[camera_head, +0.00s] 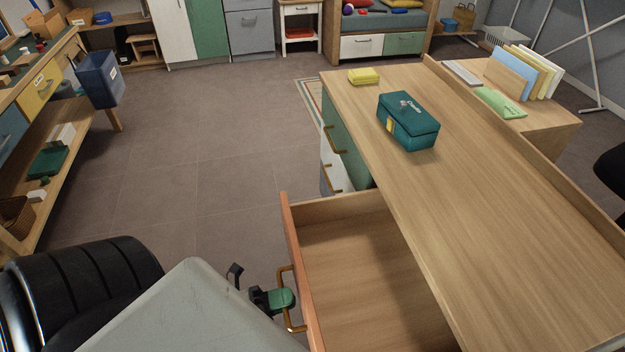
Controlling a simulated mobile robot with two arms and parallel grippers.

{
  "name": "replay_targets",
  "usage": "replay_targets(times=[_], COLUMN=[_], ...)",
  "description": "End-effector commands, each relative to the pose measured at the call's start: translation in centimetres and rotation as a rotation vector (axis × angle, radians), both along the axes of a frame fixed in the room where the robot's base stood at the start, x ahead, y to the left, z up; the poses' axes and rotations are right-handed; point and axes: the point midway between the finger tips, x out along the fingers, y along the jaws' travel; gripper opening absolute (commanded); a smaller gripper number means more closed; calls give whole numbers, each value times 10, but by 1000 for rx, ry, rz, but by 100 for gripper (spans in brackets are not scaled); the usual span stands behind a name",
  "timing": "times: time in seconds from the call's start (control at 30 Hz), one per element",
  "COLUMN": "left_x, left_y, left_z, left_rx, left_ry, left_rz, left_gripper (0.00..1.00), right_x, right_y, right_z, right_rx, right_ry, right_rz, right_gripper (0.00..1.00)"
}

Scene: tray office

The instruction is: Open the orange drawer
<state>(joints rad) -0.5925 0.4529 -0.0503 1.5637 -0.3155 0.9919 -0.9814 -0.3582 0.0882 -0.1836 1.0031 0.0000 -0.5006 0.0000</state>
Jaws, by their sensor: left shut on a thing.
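The orange drawer (292,250) is pulled out from the left side of the wooden desk (440,180). Its wooden inside is bare in the part that shows; its near end is cut off by the bottom of the picture. A brass bar handle (285,281) sits on its orange front. My left gripper (279,299) is at this handle, shut on it, with a green fingertip pad against the bar. My right gripper is not in view.
A teal box (408,121) and a yellow block (363,76) stand on the desk. Other drawers with brass handles, one with a green front (345,140), lie beyond the orange one. Open tiled floor lies left of the desk, up to a workbench (40,120).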

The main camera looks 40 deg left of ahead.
Motion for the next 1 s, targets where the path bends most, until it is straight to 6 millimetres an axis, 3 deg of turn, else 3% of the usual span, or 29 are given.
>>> replay_targets(times=[0.2, 0.57, 0.6, 0.73, 1.0], left_x=[-15, -17, -17, -16, -16], left_y=[11, 12, 12, 12, 13], left_z=[-1, -1, -1, -1, -1], left_rx=[0, 0, 0, 0, -1], left_ry=[2, 3, 3, 2, 1], left_rz=[1, 1, 1, 1, 1], left_gripper=[0, 0, 14, 34, 36], right_x=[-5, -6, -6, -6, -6], right_y=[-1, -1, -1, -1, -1], right_z=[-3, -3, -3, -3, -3], right_rx=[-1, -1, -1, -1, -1], right_ry=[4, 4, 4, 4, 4], right_rz=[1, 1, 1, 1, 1], right_gripper=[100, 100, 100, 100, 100])
